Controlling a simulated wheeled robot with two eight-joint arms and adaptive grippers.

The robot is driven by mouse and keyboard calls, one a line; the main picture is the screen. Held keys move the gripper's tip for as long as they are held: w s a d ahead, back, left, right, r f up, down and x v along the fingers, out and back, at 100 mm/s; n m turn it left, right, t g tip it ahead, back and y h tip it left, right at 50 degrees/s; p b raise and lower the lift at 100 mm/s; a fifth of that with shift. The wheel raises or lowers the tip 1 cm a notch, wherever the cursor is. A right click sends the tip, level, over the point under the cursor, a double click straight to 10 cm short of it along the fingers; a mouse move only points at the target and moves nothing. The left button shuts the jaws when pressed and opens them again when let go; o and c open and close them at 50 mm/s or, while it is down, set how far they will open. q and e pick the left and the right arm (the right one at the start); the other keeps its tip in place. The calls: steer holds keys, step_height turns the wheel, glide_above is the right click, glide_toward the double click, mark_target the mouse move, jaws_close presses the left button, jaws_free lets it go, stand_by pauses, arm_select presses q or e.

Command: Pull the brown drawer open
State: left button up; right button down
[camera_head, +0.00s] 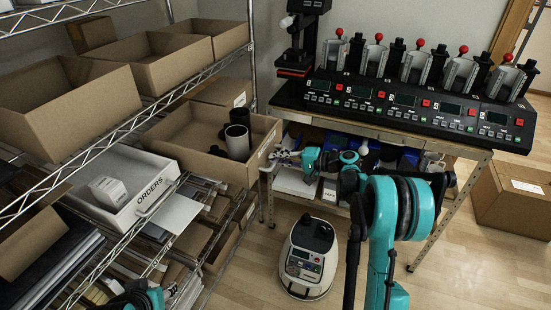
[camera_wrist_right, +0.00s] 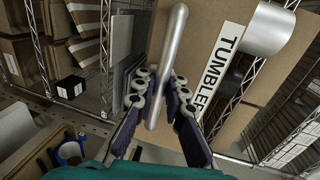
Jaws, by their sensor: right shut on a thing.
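The brown drawer (camera_head: 180,150) sits on the wire shelf in the head view, with dark tumblers (camera_head: 237,140) standing in it. In the right wrist view its brown front (camera_wrist_right: 200,50) carries a white label reading "TUMBLER", partly cut off by my gripper. A silver bar handle (camera_wrist_right: 170,50) runs up from between my fingers. My right gripper (camera_head: 287,157) is at the drawer's front, and in the wrist view its fingers (camera_wrist_right: 158,98) are shut on the handle. Only a bit of teal left arm shows at the lower left; its gripper is out of view.
A white ORDERS drawer (camera_head: 150,205) with a small white box (camera_head: 107,190) is left of the brown drawer. A bench with a black mug press (camera_head: 420,105) stands at the right. A white wheeled machine (camera_head: 308,262) is on the floor below. Cardboard boxes (camera_head: 65,105) fill the upper shelf.

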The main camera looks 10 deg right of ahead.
steer(key=c, duration=1.8)
jaws_free()
steer(key=shift+c, duration=0.2)
steer(key=v, duration=1.2)
steer(key=shift+f, duration=0.1)
steer(key=s+a+n+g+h, duration=0.25)
steer(key=s+a+h, duration=0.35)
steer(key=s+a, duration=0.6)
steer(key=s+f+n+h, duration=0.2)
steer(key=s+h, duration=0.1)
steer(key=s, duration=0.6)
steer(key=s+f+n+h, duration=0.2)
steer(key=s+h, duration=0.1)
steer(key=s, duration=0.6)
steer(key=shift+d+n+h, duration=0.3)
steer(key=shift+n, duration=0.05)
